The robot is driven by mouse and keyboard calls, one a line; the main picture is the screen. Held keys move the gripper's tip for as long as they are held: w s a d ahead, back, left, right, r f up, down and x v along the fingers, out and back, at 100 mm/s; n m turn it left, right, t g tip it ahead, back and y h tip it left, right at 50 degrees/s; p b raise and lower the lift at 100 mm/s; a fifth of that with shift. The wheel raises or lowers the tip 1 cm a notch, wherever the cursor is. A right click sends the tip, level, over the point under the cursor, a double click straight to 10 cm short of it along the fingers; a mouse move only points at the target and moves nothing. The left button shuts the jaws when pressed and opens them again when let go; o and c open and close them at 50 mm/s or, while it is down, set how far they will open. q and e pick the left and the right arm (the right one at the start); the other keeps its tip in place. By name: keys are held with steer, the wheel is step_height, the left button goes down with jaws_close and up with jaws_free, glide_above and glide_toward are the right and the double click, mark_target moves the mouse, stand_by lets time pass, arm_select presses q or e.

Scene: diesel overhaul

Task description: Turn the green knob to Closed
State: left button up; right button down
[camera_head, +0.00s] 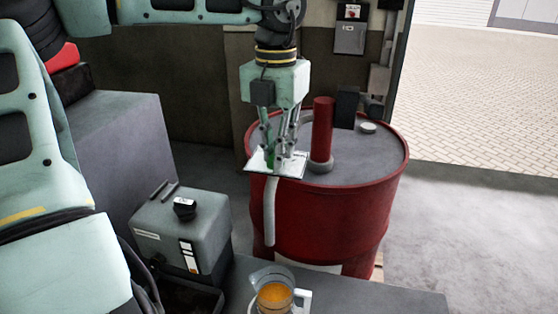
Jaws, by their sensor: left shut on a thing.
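My left gripper (273,154) points down from above at the front left of the red drum's top. It is shut on the green knob (270,147), of which only a little green shows between the fingers. A white plate (289,168) lies just under the fingertips. The fingers cover most of the knob, and I cannot read any Closed marking or tell which way the knob points. My right gripper is not in view.
The red drum (320,225) carries an upright red cylinder (322,130) close right of my gripper. A pale hose (269,212) hangs down its front. A grey box (177,228) with a black knob stands front left. A jug of amber liquid (275,295) is at the bottom.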

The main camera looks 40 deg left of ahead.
arm_select(q)
steer(key=n+b, duration=0.1)
steer(key=n, duration=0.2)
steer(key=n+b, duration=0.1)
steer(key=n, duration=0.2)
steer(key=shift+s+a+f+n, duration=0.1)
steer(key=shift+f+n, duration=0.1)
steer(key=shift+n, duration=0.2)
steer(key=shift+n+b, duration=0.45)
steer(key=shift+n, duration=0.35)
steer(key=shift+r+n, duration=0.15)
steer(key=shift+n, duration=0.55)
steer(key=o, duration=1.6)
steer(key=shift+c, duration=0.2)
steer(key=shift+r, duration=0.15)
step_height(320, 180, up, 7)
steer(key=p, duration=0.6)
